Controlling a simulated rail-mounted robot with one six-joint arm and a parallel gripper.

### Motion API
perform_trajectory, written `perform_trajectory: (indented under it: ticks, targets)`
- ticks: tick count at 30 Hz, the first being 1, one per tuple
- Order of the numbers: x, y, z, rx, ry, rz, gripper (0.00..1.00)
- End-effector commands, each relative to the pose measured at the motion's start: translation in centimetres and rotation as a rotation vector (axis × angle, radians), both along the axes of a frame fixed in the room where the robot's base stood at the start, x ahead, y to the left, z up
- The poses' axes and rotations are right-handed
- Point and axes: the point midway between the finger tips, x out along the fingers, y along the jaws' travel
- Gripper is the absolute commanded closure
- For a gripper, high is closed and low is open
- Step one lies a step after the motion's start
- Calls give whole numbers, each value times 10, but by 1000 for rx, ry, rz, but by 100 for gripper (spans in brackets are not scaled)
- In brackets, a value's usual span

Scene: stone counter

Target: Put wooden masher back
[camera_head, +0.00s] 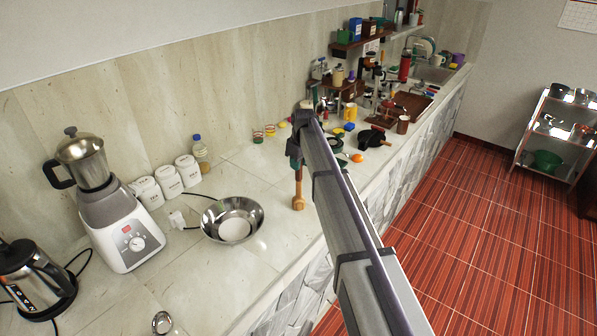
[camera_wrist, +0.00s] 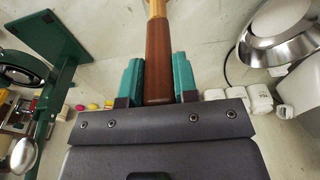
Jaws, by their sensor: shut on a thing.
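The wooden masher (camera_head: 298,187) hangs upright below my gripper (camera_head: 296,158) in the head view, with its wide light-brown head low, over or near the counter's front part. I cannot tell whether the head touches the counter. In the wrist view, its dark brown handle (camera_wrist: 158,60) lies between the teal fingers of my gripper (camera_wrist: 158,82), which is shut on it. The handle turns lighter toward the top edge, and the head is out of that view. A green stand (camera_wrist: 62,80) with a flat plate is at the left of the wrist view, and a metal ladle (camera_wrist: 24,155) is near it.
A steel bowl (camera_head: 245,206) stands left of the masher. White canisters (camera_head: 168,181), a blender (camera_head: 108,205) and a kettle (camera_head: 36,280) are farther left. A black pan (camera_head: 374,137), a yellow mug (camera_head: 350,112) and other items crowd the counter beyond my arm.

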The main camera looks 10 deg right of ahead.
Motion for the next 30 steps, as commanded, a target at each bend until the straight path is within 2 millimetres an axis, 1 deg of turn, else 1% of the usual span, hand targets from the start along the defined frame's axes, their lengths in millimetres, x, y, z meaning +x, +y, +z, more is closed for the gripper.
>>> perform_trajectory:
  ticks: [1,2,5,9,10,18,26,29,30]
  targets:
    - [0,0,0,0,0,0,96]
    - [0,0,1,0,0,0,100]
    - [0,0,2,0,0,0,100]
    - [0,0,-3,0,0,0,100]
    - [0,0,-3,0,0,0,72]
    - [0,0,-2,0,0,0,47]
    - [0,0,1,0,0,0,47]
    - [-1,0,12,0,0,0,47]
    - [-1,-1,18,0,0,0,47]
